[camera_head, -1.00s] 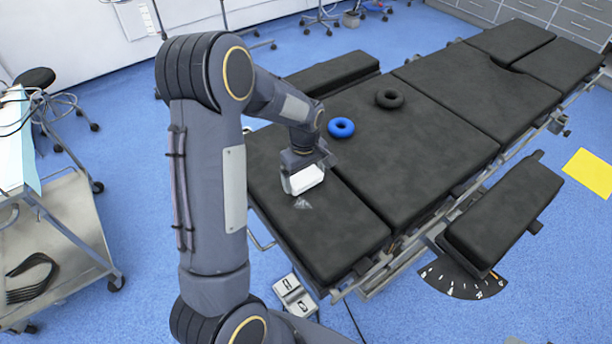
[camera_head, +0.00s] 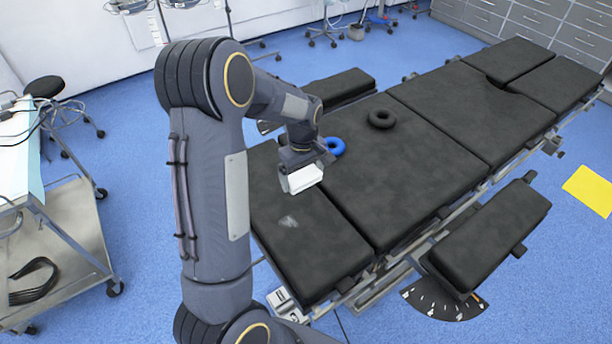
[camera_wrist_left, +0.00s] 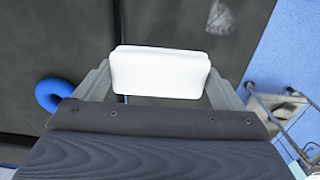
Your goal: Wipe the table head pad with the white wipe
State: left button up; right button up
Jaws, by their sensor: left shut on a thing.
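The white wipe (camera_head: 301,178) is a small white block held in my left gripper (camera_head: 300,172). In the left wrist view the wipe (camera_wrist_left: 160,72) sits between the two fingers of the gripper (camera_wrist_left: 158,85), which are shut on its ends. The black head pad (camera_head: 315,250) is the near end section of the operating table. A pale, smudge-like patch (camera_head: 288,222) lies on the pad, below and left of the wipe in the head view. It also shows at the top of the left wrist view (camera_wrist_left: 220,18). I cannot tell whether the wipe touches the pad. My right gripper is not in view.
A blue ring (camera_head: 333,147) and a black ring (camera_head: 381,118) lie on the table beyond my left gripper. A black arm board (camera_head: 490,232) stands off the table's right side. A grey trolley (camera_head: 62,245) stands at the left. A yellow sheet (camera_head: 590,188) lies on the floor.

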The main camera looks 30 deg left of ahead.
pick_arm(q)
jog(key=shift+r+p, duration=0.5)
jog(key=shift+r, duration=0.45)
